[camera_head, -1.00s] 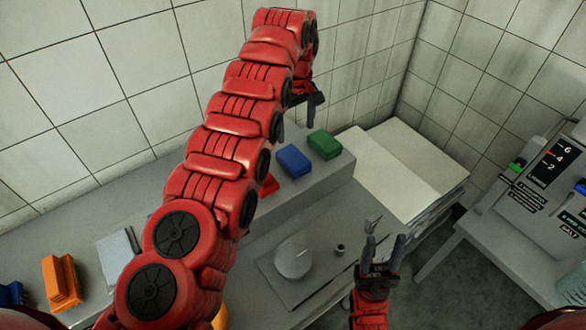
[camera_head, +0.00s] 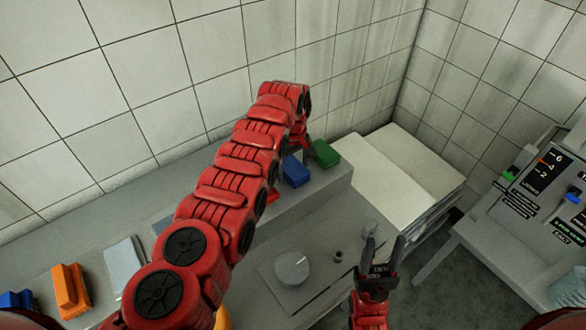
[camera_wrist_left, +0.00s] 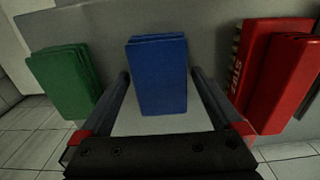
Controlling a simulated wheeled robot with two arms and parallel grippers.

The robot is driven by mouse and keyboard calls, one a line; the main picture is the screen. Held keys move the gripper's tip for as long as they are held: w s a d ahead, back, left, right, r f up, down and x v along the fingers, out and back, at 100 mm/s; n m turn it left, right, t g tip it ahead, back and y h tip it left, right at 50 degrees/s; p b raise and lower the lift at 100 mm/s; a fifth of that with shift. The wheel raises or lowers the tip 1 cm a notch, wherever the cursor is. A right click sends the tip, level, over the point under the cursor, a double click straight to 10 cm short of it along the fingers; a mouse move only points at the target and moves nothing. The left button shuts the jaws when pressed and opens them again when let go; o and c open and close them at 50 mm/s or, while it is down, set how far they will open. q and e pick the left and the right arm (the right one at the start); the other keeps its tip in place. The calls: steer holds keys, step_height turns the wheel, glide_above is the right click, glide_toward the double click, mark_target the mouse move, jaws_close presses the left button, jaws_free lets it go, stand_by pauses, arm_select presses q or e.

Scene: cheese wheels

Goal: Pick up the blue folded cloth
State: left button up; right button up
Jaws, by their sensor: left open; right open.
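The blue folded cloth (camera_head: 296,171) lies on the raised grey ledge in the head view, partly covered by my left gripper (camera_head: 303,149). In the left wrist view the blue folded cloth (camera_wrist_left: 158,75) stands out between the two fingers of my left gripper (camera_wrist_left: 158,84). The fingers are open, one on each side of the cloth; I cannot tell whether they touch it. My right gripper (camera_head: 384,243) is open and empty, low in the head view, in front of the lower grey surface.
A green folded cloth (camera_head: 325,153) lies right of the blue one. A red item (camera_wrist_left: 280,75) with lettering is on its other side. A white round cheese (camera_head: 292,268) sits on a grey board (camera_head: 270,283) below. Orange blocks (camera_head: 70,290) are at left. White stacked sheets (camera_head: 395,180) are at right.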

mark_target(293, 167)
arm_select(q)
steer(key=c, duration=1.2)
steer(key=shift+c, duration=0.2)
step_height(293, 167, up, 8)
steer(key=b, duration=0.3)
steer(key=shift+r+b, duration=0.2)
steer(key=shift+b, duration=0.2)
steer(key=shift+r, duration=0.75)
steer(key=o, duration=0.7)
steer(key=shift+c, duration=0.2)
steer(key=c, duration=0.5)
